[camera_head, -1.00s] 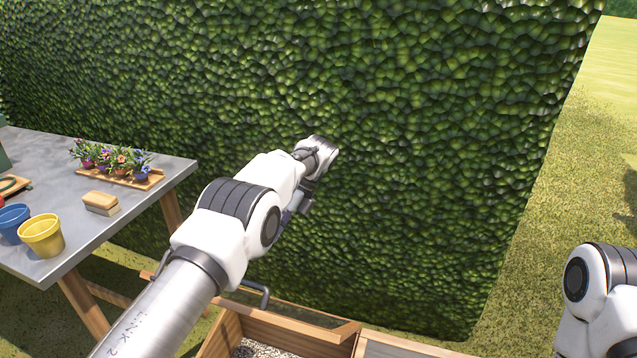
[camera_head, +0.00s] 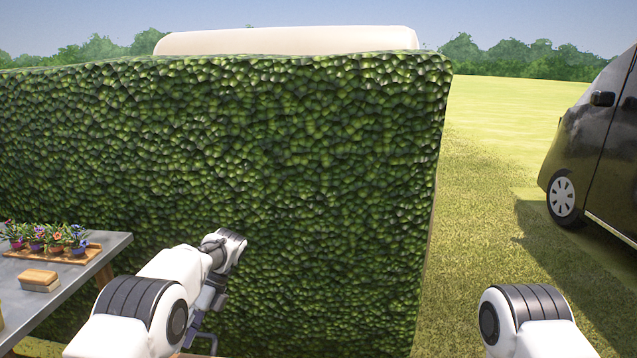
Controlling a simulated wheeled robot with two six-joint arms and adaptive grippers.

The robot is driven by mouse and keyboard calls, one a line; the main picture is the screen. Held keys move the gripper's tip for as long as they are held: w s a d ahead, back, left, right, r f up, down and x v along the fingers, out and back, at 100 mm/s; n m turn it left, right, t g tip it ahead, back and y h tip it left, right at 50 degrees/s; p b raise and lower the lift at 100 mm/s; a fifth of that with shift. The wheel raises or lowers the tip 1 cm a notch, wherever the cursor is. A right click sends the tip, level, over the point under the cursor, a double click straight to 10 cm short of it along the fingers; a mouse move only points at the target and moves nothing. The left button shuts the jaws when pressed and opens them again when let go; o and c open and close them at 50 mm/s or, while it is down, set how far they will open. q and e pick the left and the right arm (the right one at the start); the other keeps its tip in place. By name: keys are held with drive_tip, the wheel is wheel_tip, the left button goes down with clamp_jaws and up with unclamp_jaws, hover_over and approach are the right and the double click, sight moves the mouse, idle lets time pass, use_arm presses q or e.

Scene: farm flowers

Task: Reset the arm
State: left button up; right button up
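My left arm (camera_head: 150,300) comes in from the lower left, bent, its far end in front of the hedge. Its gripper points away and down; a dark part (camera_head: 208,300) shows below the wrist, but its fingers cannot be made out. My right arm (camera_head: 525,315) shows only as a white and black joint at the lower right. The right gripper is out of the picture. No object is seen held.
A hedge (camera_head: 300,160) stands close ahead. At the left is a grey table (camera_head: 100,246) with a wooden tray (camera_head: 92,253) of potted flowers (camera_head: 57,236) and a tan block (camera_head: 39,280). A black car (camera_head: 600,150) stands on grass at the right.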

use_arm(q)
drive_tip(key=s+a+f+n+g+h+p, duration=0.1)
drive_tip(key=s+a+f+g+p, duration=0.15)
drive_tip(key=s+f, duration=1.1)
drive_tip(key=s+d+f+n+t+h+p, duration=0.1)
drive_tip(key=s+d+f+n+t+h, duration=0.15)
drive_tip(key=s+n, duration=0.8)
drive_tip(key=s+d+f+n+t+h+p, duration=0.2)
drive_tip(key=s+d+f+n+t, duration=0.15)
drive_tip(key=s, duration=1.35)
drive_tip(key=w+n+t, duration=0.1)
drive_tip(key=n, duration=0.1)
drive_tip(key=w+n+t, duration=0.1)
drive_tip(key=w+n, duration=0.1)
drive_tip(key=w+a+n+t, duration=0.1)
drive_tip(key=w, duration=0.1)
drive_tip(key=shift+w+n+y, duration=0.1)
drive_tip(key=shift+n+y, duration=0.15)
drive_tip(key=shift+n, duration=0.15)
